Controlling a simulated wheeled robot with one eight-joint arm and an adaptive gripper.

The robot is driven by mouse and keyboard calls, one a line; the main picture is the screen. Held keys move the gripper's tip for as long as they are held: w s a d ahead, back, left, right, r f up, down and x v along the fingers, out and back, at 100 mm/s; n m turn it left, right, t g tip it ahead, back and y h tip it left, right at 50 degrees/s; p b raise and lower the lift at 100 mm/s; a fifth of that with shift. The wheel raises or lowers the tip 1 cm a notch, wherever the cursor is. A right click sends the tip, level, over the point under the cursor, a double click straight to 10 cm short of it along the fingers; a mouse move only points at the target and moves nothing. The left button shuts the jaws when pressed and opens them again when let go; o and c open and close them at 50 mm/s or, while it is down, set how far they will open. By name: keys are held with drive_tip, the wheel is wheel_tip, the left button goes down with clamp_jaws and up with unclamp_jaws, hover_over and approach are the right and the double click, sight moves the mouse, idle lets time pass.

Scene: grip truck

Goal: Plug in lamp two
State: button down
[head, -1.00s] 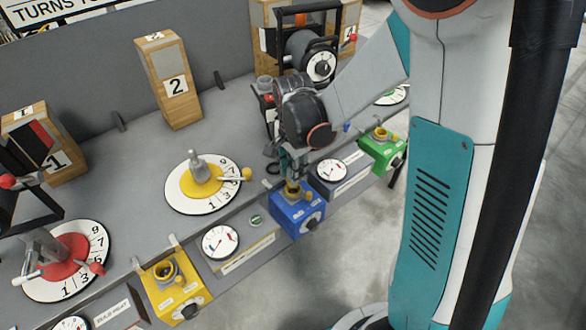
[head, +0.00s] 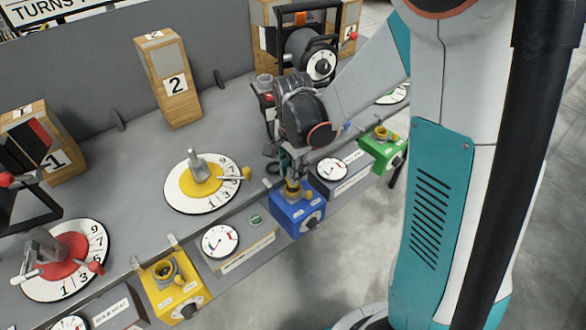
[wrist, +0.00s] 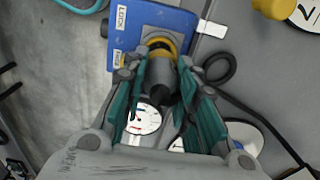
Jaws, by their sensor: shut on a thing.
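My gripper (head: 292,170) points down over the blue box (head: 299,212) on the front edge of the bench. In the wrist view its teal fingers (wrist: 160,102) are shut on a dark grey plug (wrist: 159,80). The plug's end is at the yellow ring socket (wrist: 162,44) of the blue box, which bears a LOCK label (wrist: 122,18). How deep it sits, I cannot tell. A black cable (wrist: 250,108) runs off to the lower right. A wooden block marked 2 (head: 173,84) stands upright at the back of the bench.
A yellow box (head: 170,286) and a green box (head: 382,147) flank the blue one along the front edge. Dials (head: 221,241) sit between them. A yellow-centred numbered disc (head: 178,196) with a lever and a cable reel (head: 309,54) stand on the bench.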

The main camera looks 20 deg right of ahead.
drive_tip(key=shift+f+b, duration=1.55)
drive_tip(key=shift+f, duration=0.2)
idle(0.8)
drive_tip(key=c, duration=1.2)
unclamp_jaws()
drive_tip(key=shift+o, duration=0.2)
drive_tip(key=shift+o, duration=1.4)
drive_tip(key=shift+r, duration=0.15)
drive_tip(key=shift+r+p, duration=1.8)
drive_tip(key=shift+r, duration=0.6)
